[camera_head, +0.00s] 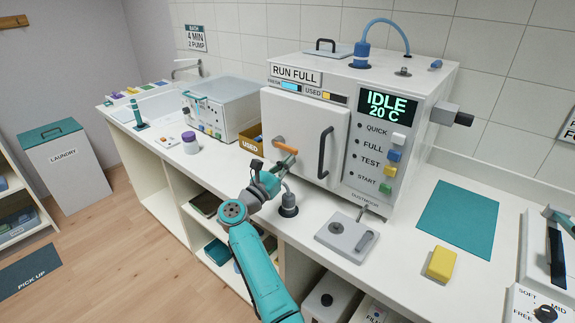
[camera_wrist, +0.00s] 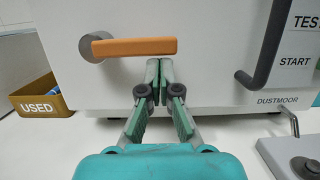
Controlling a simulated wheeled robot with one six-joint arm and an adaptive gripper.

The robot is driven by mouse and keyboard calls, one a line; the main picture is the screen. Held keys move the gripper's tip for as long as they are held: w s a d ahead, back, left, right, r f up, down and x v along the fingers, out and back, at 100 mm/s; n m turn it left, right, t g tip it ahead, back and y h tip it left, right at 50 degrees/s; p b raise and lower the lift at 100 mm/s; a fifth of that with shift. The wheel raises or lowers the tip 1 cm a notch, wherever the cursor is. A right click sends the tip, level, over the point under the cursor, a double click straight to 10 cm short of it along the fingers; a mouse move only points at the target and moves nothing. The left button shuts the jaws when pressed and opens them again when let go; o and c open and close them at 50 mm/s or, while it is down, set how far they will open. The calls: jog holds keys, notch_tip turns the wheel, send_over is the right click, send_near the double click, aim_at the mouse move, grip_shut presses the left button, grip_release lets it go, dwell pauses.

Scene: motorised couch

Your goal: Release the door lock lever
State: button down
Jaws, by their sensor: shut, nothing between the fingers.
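The door lock lever is an orange bar on a round grey pivot. In the wrist view the lever (camera_wrist: 138,46) lies nearly level, pointing right from its pivot, on the white door. It also shows in the head view (camera_head: 287,147) on the door's left part. My gripper (camera_wrist: 158,64) is shut and empty, its fingertips just below the lever's right half in the picture; I cannot tell whether they touch it. In the head view my gripper (camera_head: 271,172) is in front of the door's lower left. The door (camera_head: 300,125) of the white machine looks shut.
A dark vertical door handle (camera_wrist: 265,45) stands right of the lever. A yellow USED bin (camera_wrist: 38,97) sits left of the machine. A grey plate with a small lever (camera_head: 347,237) lies on the counter at right. The display reads IDLE, 20 C (camera_head: 387,106).

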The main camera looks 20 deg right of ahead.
jog(key=shift+s+r+n, duration=0.1)
jog(key=shift+r+n, duration=0.2)
jog(key=shift+n, duration=0.4)
jog(key=r+n, duration=0.1)
jog(key=r+n+t+y, duration=0.1)
jog(key=n, duration=0.1)
jog(key=shift+s+d+n, duration=0.15)
jog(key=shift+n, duration=0.15)
notch_tip(320, 180, up, 2)
jog(key=n, duration=0.2)
jog(key=n+t+y, duration=0.1)
jog(key=n, duration=0.1)
jog(key=shift+r+y, duration=0.15)
jog(key=shift+y, duration=0.15)
jog(key=n, duration=0.1)
jog(key=r+n, duration=0.1)
jog(key=n, duration=0.1)
jog(key=w+r+n+y, duration=0.1)
jog(key=shift+a+n, duration=0.35)
jog(key=shift+n, duration=0.05)
jog(key=r+n, duration=0.1)
jog(key=n, duration=0.1)
jog(key=w+a+n+y, duration=0.1)
jog(key=n, duration=0.1)
jog(key=shift+w+r, duration=0.15)
jog(key=shift+r, duration=0.25)
